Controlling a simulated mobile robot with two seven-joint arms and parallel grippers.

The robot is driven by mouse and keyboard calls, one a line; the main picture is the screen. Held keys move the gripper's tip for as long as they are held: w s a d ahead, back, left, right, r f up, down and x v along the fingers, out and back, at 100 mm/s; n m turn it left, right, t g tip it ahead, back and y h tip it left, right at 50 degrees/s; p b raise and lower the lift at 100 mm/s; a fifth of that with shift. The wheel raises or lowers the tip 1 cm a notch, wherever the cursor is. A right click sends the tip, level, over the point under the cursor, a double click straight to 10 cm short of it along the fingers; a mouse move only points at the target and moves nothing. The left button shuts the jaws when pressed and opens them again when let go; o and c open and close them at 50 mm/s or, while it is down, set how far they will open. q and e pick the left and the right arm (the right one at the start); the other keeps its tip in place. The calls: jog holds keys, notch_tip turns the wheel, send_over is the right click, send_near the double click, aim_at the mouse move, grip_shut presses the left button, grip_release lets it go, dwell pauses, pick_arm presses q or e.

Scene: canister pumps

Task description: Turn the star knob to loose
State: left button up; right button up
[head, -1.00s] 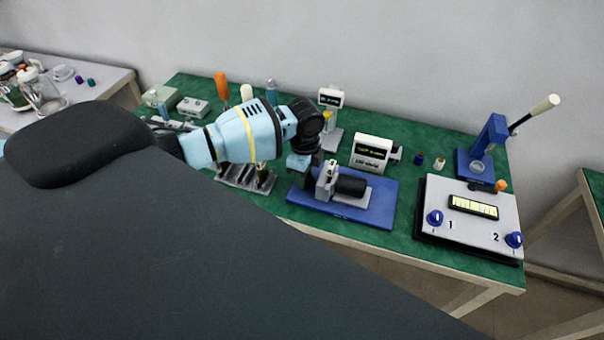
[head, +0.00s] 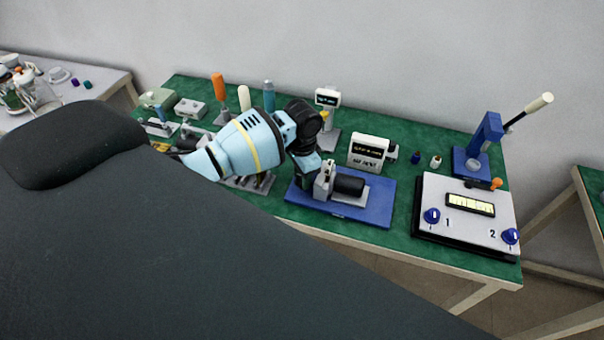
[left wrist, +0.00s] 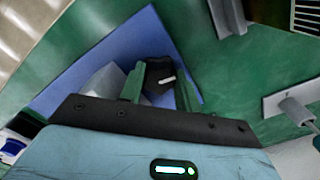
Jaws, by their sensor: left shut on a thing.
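The blue base plate (head: 375,211) lies on the green bench and carries a grey bracket (head: 322,186) and a black cylinder (head: 349,185). My left gripper (head: 312,181) is at the left end of this fixture, beside the bracket. In the left wrist view its two green fingers (left wrist: 160,88) are shut on a dark knob (left wrist: 160,72) with a white mark, which I take to be the star knob. The fingers hide the knob's sides. In the head view the knob is hidden behind my gripper. My right gripper is not in view.
A small display box (head: 368,152) stands behind the plate. To the right are a control panel (head: 467,210) with two blue knobs and a blue lever press (head: 480,150). Several tools and small boxes stand at the back left. Green bench surface is free between plate and panel.

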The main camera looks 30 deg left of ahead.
pick_arm(q)
jog(key=shift+n, duration=0.6)
jog(key=o, duration=1)
jog(key=shift+r, duration=3.95)
